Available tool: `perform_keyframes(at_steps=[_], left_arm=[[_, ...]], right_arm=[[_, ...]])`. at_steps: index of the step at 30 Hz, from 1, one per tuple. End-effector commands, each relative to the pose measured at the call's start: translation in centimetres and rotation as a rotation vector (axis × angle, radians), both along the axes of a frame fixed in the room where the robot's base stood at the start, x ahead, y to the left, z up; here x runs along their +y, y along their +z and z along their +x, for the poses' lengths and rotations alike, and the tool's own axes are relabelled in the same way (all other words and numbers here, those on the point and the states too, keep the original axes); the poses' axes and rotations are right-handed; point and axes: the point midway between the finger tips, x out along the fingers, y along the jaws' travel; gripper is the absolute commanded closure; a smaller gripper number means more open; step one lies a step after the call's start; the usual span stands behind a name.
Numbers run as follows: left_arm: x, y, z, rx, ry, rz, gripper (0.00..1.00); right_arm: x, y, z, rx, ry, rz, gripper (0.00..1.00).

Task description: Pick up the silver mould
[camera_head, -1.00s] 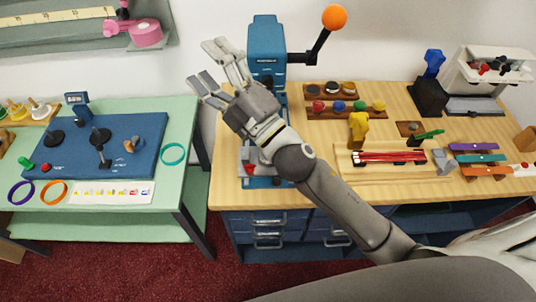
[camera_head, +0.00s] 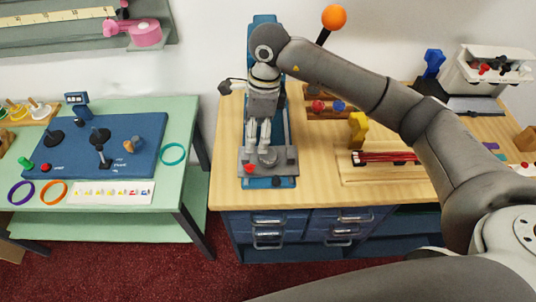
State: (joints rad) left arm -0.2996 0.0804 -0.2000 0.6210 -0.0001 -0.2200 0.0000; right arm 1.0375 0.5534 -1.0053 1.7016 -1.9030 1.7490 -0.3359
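A small round silver piece (camera_head: 268,158), which looks like the silver mould, is on the grey plate (camera_head: 284,164) at the front of the blue press. My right gripper (camera_head: 258,149) points down over this plate, its fingertips just above or beside the silver piece. A gap shows between its fingers, so it looks open. Whether a finger touches the piece cannot be told. My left gripper is not in view.
The blue press (camera_head: 281,181) stands behind and under my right arm, with its orange lever knob (camera_head: 334,17) at the back. A red piece (camera_head: 249,168) sits left on the plate.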

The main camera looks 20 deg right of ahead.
Motion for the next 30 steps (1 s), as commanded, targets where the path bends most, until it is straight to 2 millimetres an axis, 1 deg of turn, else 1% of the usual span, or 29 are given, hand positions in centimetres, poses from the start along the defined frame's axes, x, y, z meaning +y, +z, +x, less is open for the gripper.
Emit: perform_keyframes(at_steps=[1,3,6,13,15,19,22,27,30], left_arm=[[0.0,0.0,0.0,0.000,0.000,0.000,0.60],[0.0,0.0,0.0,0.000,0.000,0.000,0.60],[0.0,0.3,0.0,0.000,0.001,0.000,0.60],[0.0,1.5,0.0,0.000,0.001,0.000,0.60],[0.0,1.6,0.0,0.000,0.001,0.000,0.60],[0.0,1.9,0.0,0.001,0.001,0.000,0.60],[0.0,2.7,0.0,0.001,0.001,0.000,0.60],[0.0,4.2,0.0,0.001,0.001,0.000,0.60],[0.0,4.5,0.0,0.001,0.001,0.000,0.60]], right_arm=[[-1.5,0.3,0.5,-0.007,-0.009,-0.057,0.32],[-2.9,0.6,0.9,-0.010,-0.016,-0.113,0.32],[-3.8,0.2,1.0,-0.008,-0.023,-0.150,0.32],[-3.8,-3.4,0.9,-0.005,-0.023,-0.153,0.32],[-3.8,-4.1,0.9,-0.008,-0.022,-0.151,0.32],[-3.7,-4.9,0.9,-0.008,-0.022,-0.150,0.32],[-3.5,-5.6,0.8,-0.006,-0.022,-0.151,0.32],[-3.1,-7.9,0.7,-0.005,-0.022,-0.150,0.32],[-3.2,-9.3,0.8,-0.006,-0.022,-0.151,0.32]])
